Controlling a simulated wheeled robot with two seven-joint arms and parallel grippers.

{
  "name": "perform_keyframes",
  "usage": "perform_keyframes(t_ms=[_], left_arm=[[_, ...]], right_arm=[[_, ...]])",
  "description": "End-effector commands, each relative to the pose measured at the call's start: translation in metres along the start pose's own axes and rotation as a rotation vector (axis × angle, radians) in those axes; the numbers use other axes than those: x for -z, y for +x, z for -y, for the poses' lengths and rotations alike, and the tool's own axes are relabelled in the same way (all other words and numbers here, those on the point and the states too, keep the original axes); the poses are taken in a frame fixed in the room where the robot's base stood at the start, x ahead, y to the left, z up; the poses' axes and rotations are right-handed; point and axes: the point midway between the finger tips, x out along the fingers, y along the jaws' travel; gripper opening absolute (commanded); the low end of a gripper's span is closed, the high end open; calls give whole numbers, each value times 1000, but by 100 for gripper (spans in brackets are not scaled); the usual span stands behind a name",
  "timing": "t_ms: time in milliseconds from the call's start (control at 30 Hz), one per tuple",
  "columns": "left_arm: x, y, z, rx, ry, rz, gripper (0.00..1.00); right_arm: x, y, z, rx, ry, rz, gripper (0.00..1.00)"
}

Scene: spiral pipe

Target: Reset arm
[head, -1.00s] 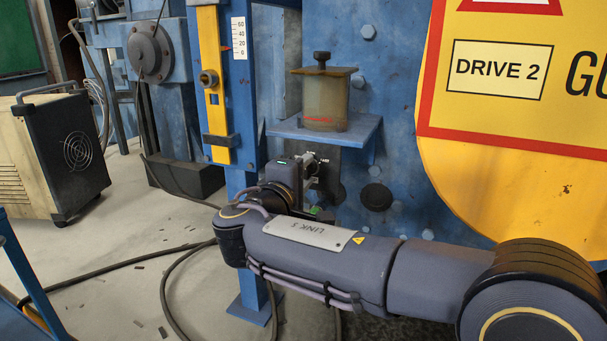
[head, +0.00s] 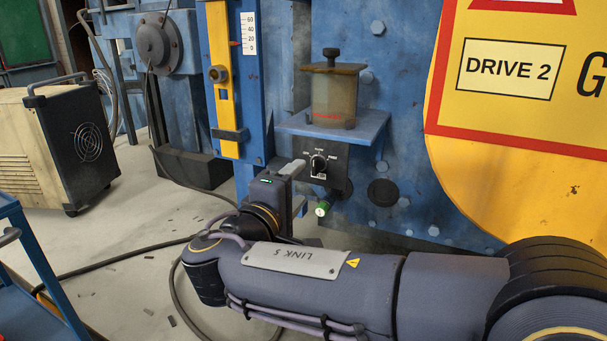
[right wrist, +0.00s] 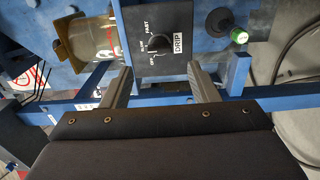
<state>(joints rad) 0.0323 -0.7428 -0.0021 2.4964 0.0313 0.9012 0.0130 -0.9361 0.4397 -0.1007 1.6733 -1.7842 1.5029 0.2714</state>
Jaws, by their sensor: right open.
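My right arm comes in from the right in the head view, with its gripper (head: 298,187) left of a black control box with a dial (head: 318,162). In the right wrist view, my right gripper (right wrist: 157,82) has its two grey fingers well apart with nothing between them. The dial box, labelled DRIP, SLOW and FAST (right wrist: 152,40), lies beyond the fingertips, and its pointer knob shows clearly. A green-capped fitting (head: 322,208) is just right of the gripper; it also shows in the right wrist view (right wrist: 239,36). My left gripper is not in view.
A blue shelf (head: 365,132) with a glass oiler (head: 335,95) stands above the dial box. A blue post with a yellow strip (head: 222,80) is at left. A yellow guard (head: 510,180) fills the right. Cables (head: 120,262) lie on the floor.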

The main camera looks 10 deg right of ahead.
Motion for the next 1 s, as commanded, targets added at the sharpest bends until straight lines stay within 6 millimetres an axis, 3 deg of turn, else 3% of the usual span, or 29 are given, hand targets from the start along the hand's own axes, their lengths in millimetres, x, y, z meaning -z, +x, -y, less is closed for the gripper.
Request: perform_keyframes(t_ms=[367,467,567,667,767,900,1000], left_arm=[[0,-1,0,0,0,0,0],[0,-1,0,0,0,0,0],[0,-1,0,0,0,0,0],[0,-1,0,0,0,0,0],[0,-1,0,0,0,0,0],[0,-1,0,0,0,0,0],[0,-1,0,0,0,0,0]], right_arm=[[-1,-4,1,2,0,2,55],[-12,3,7,41,3,19,55],[-45,21,27,161,15,65,55],[-100,37,64,367,55,135,55],[-163,35,111,618,142,209,55],[-237,-8,175,977,375,301,55],[-262,-50,203,1169,583,338,55]])
